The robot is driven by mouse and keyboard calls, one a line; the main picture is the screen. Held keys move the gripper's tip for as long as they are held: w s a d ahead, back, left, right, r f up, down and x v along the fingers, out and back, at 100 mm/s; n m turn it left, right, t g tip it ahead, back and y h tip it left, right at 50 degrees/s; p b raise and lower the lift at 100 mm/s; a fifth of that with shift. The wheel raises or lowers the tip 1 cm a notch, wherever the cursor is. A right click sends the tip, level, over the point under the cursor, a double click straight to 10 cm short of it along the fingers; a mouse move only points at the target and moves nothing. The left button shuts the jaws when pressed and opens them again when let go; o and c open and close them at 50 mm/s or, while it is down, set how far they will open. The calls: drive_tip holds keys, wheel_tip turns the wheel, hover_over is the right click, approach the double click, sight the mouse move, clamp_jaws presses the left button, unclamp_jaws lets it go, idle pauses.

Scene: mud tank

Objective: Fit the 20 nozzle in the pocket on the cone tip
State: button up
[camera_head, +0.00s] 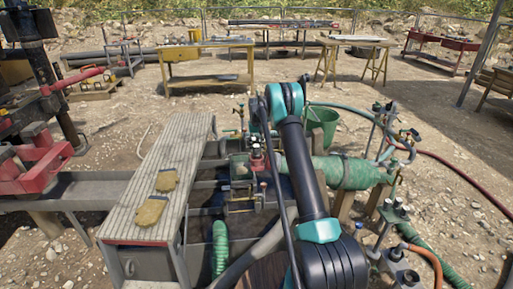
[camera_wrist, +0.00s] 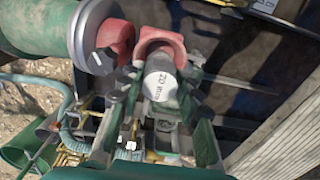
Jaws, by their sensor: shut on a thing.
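The green cone (camera_wrist: 45,25) lies at the upper left of the wrist view, with a grey ring (camera_wrist: 86,38) and a red tip piece (camera_wrist: 118,38).
A ribbed walkway (camera_head: 165,165) with two tan gloves (camera_head: 151,212) on it lies left of my arm. A green bucket (camera_head: 320,122), hoses and valves stand to the right. Pipes and fittings (camera_wrist: 75,135) lie below the cone in the wrist view.

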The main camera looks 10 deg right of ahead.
sight(256, 152)
drive_tip(key=shift+f, duration=0.25)
drive_tip(key=shift+f, duration=0.35)
drive_tip(key=shift+f, duration=1.35)
idle(0.6)
drive_tip(key=o, duration=1.2)
drive_tip(key=shift+o, duration=0.2)
drive_tip(key=shift+r, duration=0.1)
wheel_tip(256, 152, up, 12)
drive_tip(key=shift+f, duration=0.1)
